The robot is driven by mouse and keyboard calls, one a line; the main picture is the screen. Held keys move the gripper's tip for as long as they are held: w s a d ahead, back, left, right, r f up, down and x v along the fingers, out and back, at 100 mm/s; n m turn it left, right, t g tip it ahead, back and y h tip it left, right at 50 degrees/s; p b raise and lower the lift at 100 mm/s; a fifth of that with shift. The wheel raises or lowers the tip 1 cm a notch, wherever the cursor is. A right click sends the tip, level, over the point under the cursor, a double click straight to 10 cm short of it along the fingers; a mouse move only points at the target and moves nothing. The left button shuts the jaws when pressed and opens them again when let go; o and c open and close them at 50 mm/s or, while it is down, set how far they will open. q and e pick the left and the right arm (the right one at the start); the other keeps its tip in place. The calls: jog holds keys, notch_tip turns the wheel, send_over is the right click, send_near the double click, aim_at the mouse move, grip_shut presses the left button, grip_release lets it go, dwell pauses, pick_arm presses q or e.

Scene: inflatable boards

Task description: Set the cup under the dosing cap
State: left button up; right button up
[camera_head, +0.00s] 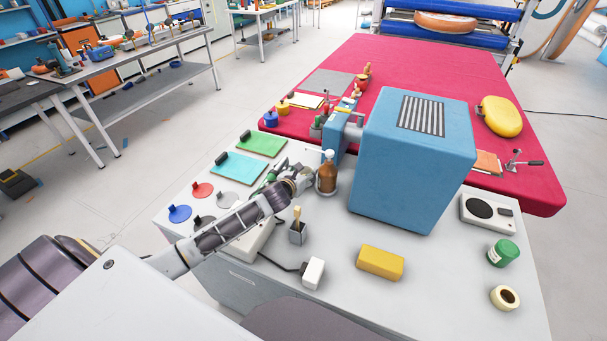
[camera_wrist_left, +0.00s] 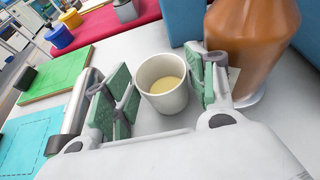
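A small white cup (camera_wrist_left: 162,88) with pale yellow contents stands upright between the fingertips of my left gripper (camera_wrist_left: 162,90) in the left wrist view. The fingers are spread, one green-padded finger on each side of the cup. The right finger looks very close to it; contact cannot be told. The brown bottle (camera_head: 327,178) with a white dosing cap (camera_head: 329,154) stands just beyond my left gripper (camera_head: 304,179) in the head view. In the left wrist view the bottle (camera_wrist_left: 252,40) is behind the right finger. The cup is hidden in the head view. My right gripper is not in view.
A large blue block (camera_head: 412,165) stands right of the bottle. A small holder (camera_head: 297,233), a white box (camera_head: 313,273) and a yellow block (camera_head: 380,262) lie nearer. Green (camera_head: 261,144) and turquoise (camera_head: 238,165) sheets lie left. The grey table (camera_head: 420,300) has free room at front right.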

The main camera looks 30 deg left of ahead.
pick_arm(q)
jog(key=shift+r, duration=0.1)
jog(key=shift+s, duration=0.1)
jog(key=v, duration=1.1)
jog(key=shift+s+r, duration=0.15)
jog(key=shift+s, duration=0.2)
dwell(0.4)
